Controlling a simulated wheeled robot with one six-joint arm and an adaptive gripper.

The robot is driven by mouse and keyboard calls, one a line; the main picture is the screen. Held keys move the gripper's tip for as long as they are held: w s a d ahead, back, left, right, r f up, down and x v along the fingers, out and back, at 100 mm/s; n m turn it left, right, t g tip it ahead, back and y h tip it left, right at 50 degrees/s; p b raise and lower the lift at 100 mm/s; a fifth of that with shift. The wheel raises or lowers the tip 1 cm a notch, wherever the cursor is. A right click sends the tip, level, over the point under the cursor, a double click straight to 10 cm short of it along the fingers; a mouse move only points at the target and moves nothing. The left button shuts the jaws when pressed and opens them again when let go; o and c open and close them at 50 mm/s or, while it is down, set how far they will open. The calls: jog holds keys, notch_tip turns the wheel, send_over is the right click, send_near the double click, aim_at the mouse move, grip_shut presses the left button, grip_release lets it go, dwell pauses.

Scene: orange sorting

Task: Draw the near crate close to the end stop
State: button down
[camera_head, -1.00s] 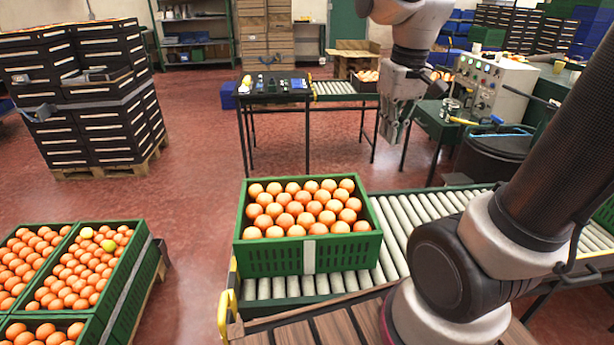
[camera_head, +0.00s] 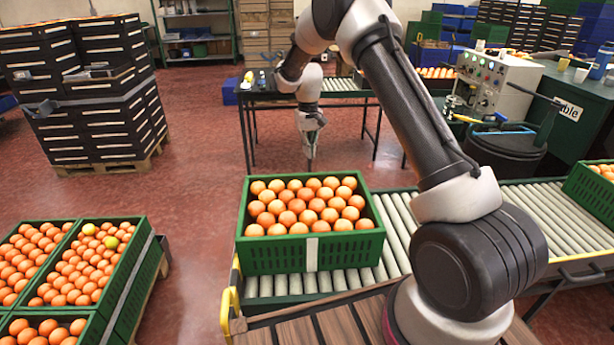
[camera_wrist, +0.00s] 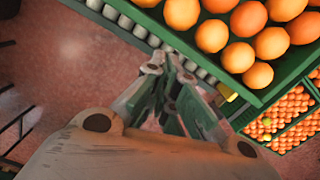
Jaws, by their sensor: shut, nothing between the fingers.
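The near crate (camera_head: 311,252) is green, full of oranges, and sits on the left end of the roller conveyor (camera_head: 398,228). It also fills the upper right of the wrist view (camera_wrist: 283,84). A yellow bracket (camera_head: 229,312) stands at the conveyor's left end, close to the crate's near left corner; I cannot tell whether it is the end stop. My gripper (camera_head: 311,160) is shut and empty, pointing down just beyond the crate's far side in the head view. In the wrist view, my gripper (camera_wrist: 168,72) is beside the crate, with no clear contact.
Another green crate (camera_head: 592,190) stands farther right on the conveyor, with bare rollers between. Orange-filled crates (camera_head: 120,275) are at the lower left. A table (camera_head: 262,98) stands behind my gripper. A black bin (camera_head: 503,155) is at the right.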

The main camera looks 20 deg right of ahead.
aim_at(307, 175)
jog(key=w+a+f, duration=0.1)
jog(key=w, duration=0.3)
jog(key=shift+t, duration=0.4)
jog(key=s+f, duration=0.1)
jog(key=f, duration=0.2)
jog(key=s+f, duration=0.1)
jog(key=f, duration=0.5)
jog(key=shift+s+d+f, duration=0.1)
jog(key=shift+s+f, duration=0.3)
jog(key=shift+s, duration=0.45)
